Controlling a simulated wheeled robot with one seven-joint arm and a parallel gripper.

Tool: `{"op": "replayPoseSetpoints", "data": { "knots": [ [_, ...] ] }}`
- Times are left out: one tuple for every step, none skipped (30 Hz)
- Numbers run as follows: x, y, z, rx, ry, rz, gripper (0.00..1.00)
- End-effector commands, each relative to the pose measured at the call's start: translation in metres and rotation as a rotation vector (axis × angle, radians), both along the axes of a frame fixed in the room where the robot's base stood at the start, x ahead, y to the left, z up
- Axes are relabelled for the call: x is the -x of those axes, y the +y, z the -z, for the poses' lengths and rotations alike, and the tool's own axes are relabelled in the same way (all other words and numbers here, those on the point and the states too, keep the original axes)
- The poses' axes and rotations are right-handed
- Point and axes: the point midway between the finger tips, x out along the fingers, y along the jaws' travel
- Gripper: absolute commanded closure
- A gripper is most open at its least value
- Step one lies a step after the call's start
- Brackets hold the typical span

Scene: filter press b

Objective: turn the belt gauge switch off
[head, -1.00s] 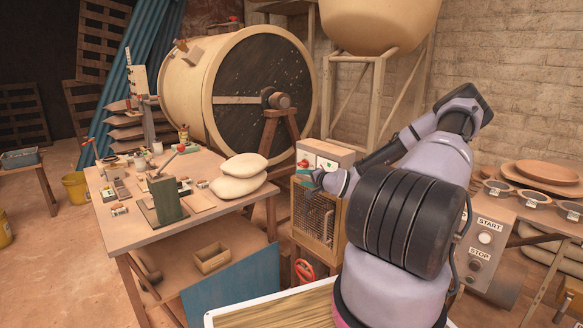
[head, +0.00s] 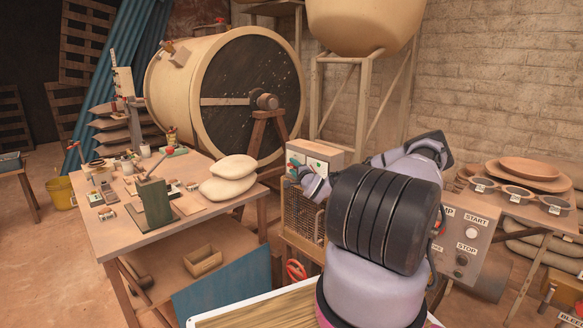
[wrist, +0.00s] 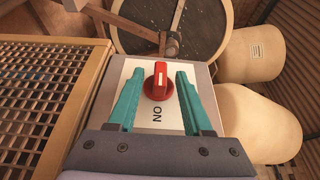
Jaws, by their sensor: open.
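The belt gauge switch, a red rotary knob (wrist: 158,82), sits on a white plate (wrist: 139,70) marked "ON" in the wrist view. The white line on the knob runs along the same direction as the plate, pointing away from my wrist. My gripper (wrist: 155,75) is open, with one teal finger on each side of the knob and a gap on both sides. In the head view my gripper (head: 294,168) is small at the front of the pale switch box (head: 316,154), and my arm hides part of that box.
A wire-mesh guard (head: 303,212) stands below the box. The workbench (head: 118,226) with clutter and two pale sacks (head: 229,178) lies left. A START/STOP panel (head: 468,240) stands right. A large drum (head: 225,90) is behind.

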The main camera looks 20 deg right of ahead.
Motion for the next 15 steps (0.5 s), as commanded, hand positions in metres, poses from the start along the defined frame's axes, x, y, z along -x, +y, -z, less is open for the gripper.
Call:
{"op": "replayPoseSetpoints", "data": {
  "knots": [
    [-0.007,0.000,0.000,0.001,0.000,0.000,0.50],
    [-0.009,0.000,0.000,0.000,0.000,-0.001,0.50],
    [-0.013,0.000,0.000,0.000,0.001,-0.001,0.50],
    [-0.014,0.000,0.000,0.000,0.000,0.000,0.50],
    [-0.016,-0.001,0.000,0.000,0.000,0.000,0.50],
    [-0.017,-0.001,0.000,-0.001,0.000,0.000,0.50],
    [-0.018,-0.001,0.000,-0.001,0.001,0.000,0.50],
    [-0.018,-0.001,0.000,-0.001,0.001,0.000,0.50],
    [-0.019,-0.001,0.000,-0.001,0.001,0.000,0.50],
    [-0.019,-0.001,0.000,-0.001,0.001,0.000,0.50],
    [-0.019,-0.001,0.000,-0.001,0.001,0.000,0.50],
    [-0.019,-0.001,0.000,-0.001,0.001,0.000,0.50],
    [-0.018,-0.001,0.000,-0.001,0.001,0.000,0.50],
    [-0.018,-0.001,0.000,-0.001,0.001,0.000,0.50],
    [-0.018,-0.001,0.000,-0.001,0.001,0.000,0.58]
  ]
}}
